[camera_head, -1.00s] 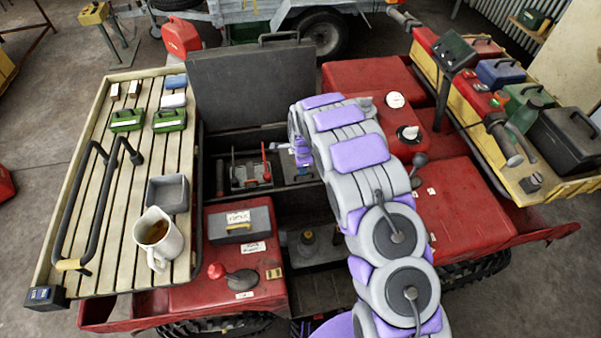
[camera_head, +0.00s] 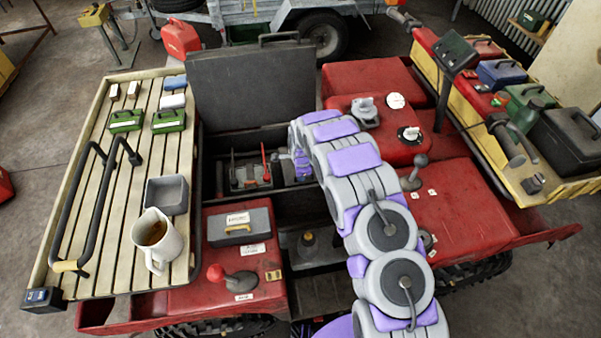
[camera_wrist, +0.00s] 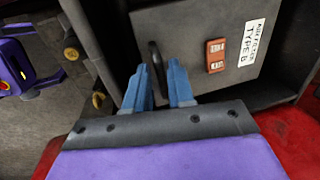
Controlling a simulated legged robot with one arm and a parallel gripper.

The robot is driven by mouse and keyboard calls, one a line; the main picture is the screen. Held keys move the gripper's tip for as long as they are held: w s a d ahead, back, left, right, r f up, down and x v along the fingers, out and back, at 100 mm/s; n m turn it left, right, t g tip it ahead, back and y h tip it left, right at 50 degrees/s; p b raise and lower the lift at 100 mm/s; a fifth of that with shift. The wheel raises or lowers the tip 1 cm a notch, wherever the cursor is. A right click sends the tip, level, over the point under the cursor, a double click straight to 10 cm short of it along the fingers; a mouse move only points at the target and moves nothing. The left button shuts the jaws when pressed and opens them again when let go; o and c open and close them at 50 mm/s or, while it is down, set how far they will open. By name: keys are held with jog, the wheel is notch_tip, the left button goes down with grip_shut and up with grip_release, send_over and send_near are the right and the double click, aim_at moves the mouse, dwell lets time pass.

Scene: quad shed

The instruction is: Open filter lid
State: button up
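In the wrist view, a flat grey lid (camera_wrist: 190,55) carries a white label reading TYPE B (camera_wrist: 252,42), a small red tag (camera_wrist: 215,55) and a dark upright handle (camera_wrist: 154,62). The handle shows between the fingertips, nearer the left finger. I cannot tell if they touch. The lid looks closed. In the head view my arm reaches down into the open compartment, and its fingers are hidden there. I cannot pick out this lid in the head view.
A raised dark cover (camera_head: 255,85) stands behind the compartment. A grey labelled box (camera_head: 240,223) and a red-knobbed lever (camera_head: 232,278) are at its front left. A slatted rack (camera_head: 95,225) holds a jug (camera_head: 158,240). Red bodywork (camera_head: 455,205) lies to the right.

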grip_shut()
jog(key=shift+r, duration=0.1)
dwell(1.0)
